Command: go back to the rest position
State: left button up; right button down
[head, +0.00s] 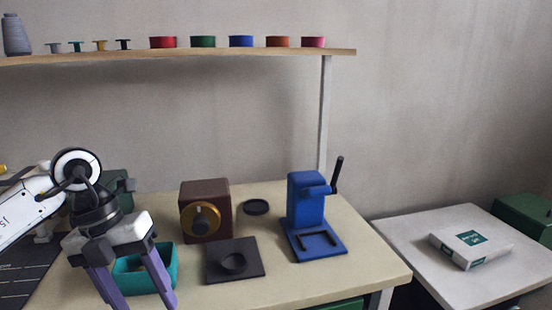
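My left gripper (137,292) comes in from the left and hangs downward with its two purple fingers spread apart. Nothing shows between the fingers. It is in front of a teal bin (166,268) on the table and hides part of it. My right gripper is not in view.
The beige table (330,280) holds a brown box with a gold dial (205,210), a black square plate (245,270), a black disc (256,207) and a blue lever press (306,205). A side table (400,232) at right carries a white box (470,249). A shelf (240,53) with spools runs above.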

pick_arm(q)
jog(key=s+d+f+m+g+h, duration=0.1)
jog(key=s+d+h, duration=0.3)
jog(key=d, duration=0.6)
jog(key=s+d+m+g+h, duration=0.1)
jog(key=s+d+h, duration=0.3)
jog(key=d, duration=0.5)
jog(key=w+d+r+n+t+h, duration=0.3)
jog(key=d+r+n+t+h, duration=0.3)
jog(key=h, duration=0.3)
jog(key=w+a+f+n+t+y+p, duration=0.1)
jog(key=w+a+f+n+t+y, duration=0.1)
jog(key=a+f+n+t+y, duration=0.65)
jog(key=w+a+f+n+t+y, duration=0.25)
jog(key=f+n+t, duration=0.3)
jog(key=n, duration=0.75)
jog(key=s+a+f+n+g+y, duration=0.3)
jog(key=s+f, duration=0.5)
jog(key=f, duration=0.3)
jog(key=s+a+f+n+g+y, duration=0.3)
jog(key=s+f, duration=0.5)
jog(key=f, duration=0.3)
jog(key=shift+s+a+f+n+g, duration=0.2)
jog(key=shift+a+n+g, duration=0.4)
jog(key=shift+g, duration=0.5)
jog(key=shift+d, duration=0.1)
